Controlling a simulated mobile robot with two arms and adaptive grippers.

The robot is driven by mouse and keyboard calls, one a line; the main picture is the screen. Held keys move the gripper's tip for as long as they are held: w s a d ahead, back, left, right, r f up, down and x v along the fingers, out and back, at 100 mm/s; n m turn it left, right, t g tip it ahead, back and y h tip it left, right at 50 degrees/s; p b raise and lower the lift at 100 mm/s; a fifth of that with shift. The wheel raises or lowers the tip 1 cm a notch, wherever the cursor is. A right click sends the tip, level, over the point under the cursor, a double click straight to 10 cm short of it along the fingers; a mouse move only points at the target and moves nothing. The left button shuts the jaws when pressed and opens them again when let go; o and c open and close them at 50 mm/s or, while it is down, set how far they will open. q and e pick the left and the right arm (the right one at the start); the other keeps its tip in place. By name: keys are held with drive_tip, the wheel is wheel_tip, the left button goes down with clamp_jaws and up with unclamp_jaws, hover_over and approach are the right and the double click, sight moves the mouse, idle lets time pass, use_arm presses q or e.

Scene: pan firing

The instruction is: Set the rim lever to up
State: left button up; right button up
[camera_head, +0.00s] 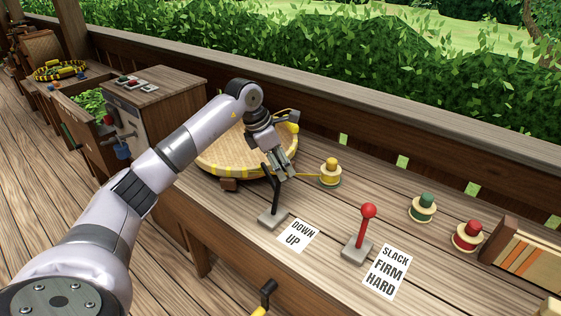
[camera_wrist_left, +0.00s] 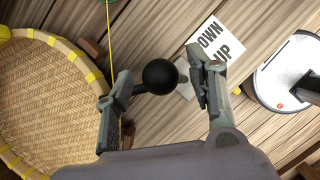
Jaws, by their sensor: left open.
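The rim lever is a black stick (camera_head: 275,198) on a grey base plate (camera_head: 271,219), beside a white card reading DOWN and UP (camera_head: 297,235). My left gripper (camera_head: 285,174) is at the top of this lever and partly hides it. In the left wrist view the lever's round black knob (camera_wrist_left: 160,77) shows between the two open fingers (camera_wrist_left: 163,95), nearer the left finger. I cannot tell for sure whether the knob touches a finger. The card also shows in the wrist view (camera_wrist_left: 216,46).
A round woven tray with a yellow-banded rim (camera_head: 222,158) lies behind the gripper. A red-knobbed lever (camera_head: 368,212) with a SLACK, FIRM, HARD card (camera_head: 387,271) stands to the right. Yellow (camera_head: 330,171), green (camera_head: 423,206) and red (camera_head: 467,235) spools stand along the bench.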

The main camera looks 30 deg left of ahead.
use_arm(q)
drive_tip(key=shift+c, duration=0.6)
clamp_jaws()
